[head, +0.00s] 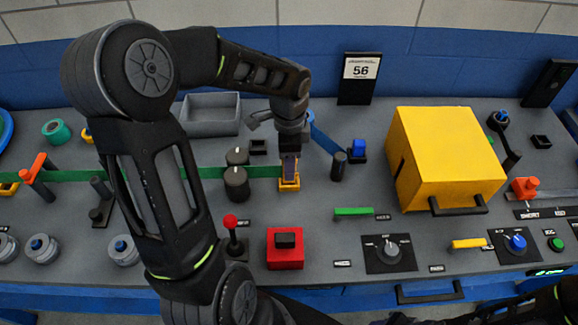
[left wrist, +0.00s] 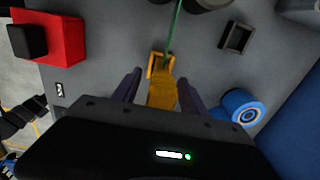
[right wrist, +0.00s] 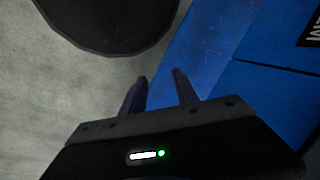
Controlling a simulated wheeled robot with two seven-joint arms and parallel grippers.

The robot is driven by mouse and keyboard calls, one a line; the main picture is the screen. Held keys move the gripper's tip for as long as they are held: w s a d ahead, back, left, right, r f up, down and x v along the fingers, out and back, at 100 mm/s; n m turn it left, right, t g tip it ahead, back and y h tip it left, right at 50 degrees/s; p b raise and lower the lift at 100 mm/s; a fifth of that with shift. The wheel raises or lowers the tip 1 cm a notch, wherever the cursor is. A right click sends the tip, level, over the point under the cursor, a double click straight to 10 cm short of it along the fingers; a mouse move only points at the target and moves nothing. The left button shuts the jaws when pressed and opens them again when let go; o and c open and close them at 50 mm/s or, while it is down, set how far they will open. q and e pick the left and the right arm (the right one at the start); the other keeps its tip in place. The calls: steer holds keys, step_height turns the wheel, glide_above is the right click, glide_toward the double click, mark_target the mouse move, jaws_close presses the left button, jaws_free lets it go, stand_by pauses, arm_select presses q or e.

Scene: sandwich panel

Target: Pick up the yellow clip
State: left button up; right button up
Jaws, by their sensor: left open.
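The yellow clip (head: 289,184) lies on the grey panel at the right end of a green strap (head: 205,173). In the left wrist view the yellow clip (left wrist: 161,92) shows as a flat body with a square loop that the strap meets. My left gripper (head: 290,165) points down over the clip. In the left wrist view its fingers (left wrist: 160,88) are apart, one on each side of the clip; contact is not visible. My right gripper (right wrist: 160,82) has its fingers apart with nothing between them, away from the clip, near a blue surface.
Two black knobs (head: 236,178) stand left of the clip. A black post (head: 338,166) and blue part (head: 358,150) are to its right. A red block (head: 285,250) is in front, beside a red-topped lever (head: 231,232). A large yellow box (head: 445,155) stands further right.

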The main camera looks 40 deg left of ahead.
arm_select(q)
steer(key=shift+c, duration=0.3)
jaws_close()
stand_by(0.4)
